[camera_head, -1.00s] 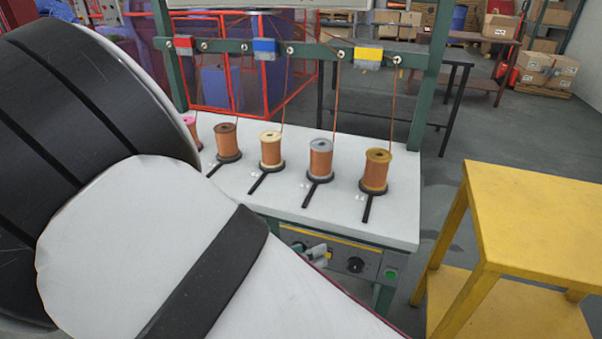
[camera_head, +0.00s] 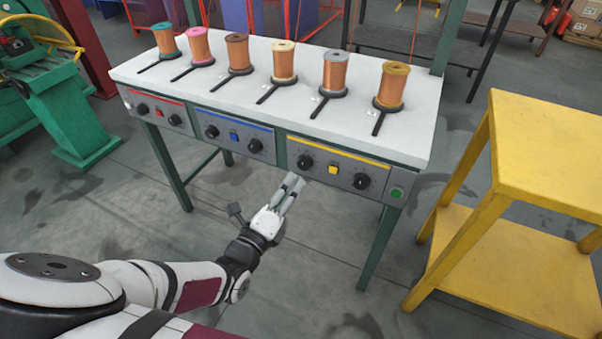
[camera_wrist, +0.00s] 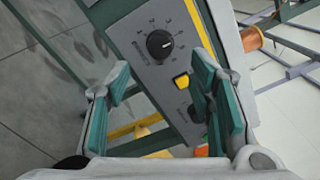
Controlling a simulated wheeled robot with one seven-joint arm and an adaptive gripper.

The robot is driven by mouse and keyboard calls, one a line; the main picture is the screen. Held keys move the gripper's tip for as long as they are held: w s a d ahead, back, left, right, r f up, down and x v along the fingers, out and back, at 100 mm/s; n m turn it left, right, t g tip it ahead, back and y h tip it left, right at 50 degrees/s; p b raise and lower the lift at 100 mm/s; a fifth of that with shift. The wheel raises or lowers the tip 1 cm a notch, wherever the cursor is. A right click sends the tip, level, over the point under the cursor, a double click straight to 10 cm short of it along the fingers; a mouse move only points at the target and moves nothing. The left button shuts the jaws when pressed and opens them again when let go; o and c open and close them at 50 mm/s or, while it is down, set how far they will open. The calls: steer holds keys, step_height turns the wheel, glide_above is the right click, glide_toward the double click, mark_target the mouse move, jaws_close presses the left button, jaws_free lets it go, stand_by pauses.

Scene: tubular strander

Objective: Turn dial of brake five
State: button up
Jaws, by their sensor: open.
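The control panel's yellow-striped section (camera_head: 332,173) carries two black dials and a yellow square button. Its left dial (camera_head: 304,161), fifth from the left, is the dial of brake five. That dial also shows whole in the wrist view (camera_wrist: 160,44), above the space between my fingers, with a scale around it. The right dial (camera_head: 361,181) of this section is partly hidden by my right finger in the wrist view. My gripper (camera_head: 291,184) is open and empty, just below and in front of the brake five dial in the head view. The fingers (camera_wrist: 160,82) appear apart from the dial.
The yellow button (camera_head: 333,170) lies between the two dials, and a green button (camera_head: 397,192) is at the panel's right end. Several copper spools stand on the white tabletop (camera_head: 220,65). A yellow stand (camera_head: 548,145) is at the right. Open floor lies below the panel.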

mark_target(303, 166)
steer(key=b+x, duration=0.2)
steer(key=x, duration=0.4)
steer(key=shift+f+b, duration=0.15)
steer(key=shift+b, duration=0.15)
steer(key=shift+b+x, duration=0.3)
steer(key=shift+x, duration=0.5)
steer(key=c, duration=1.2)
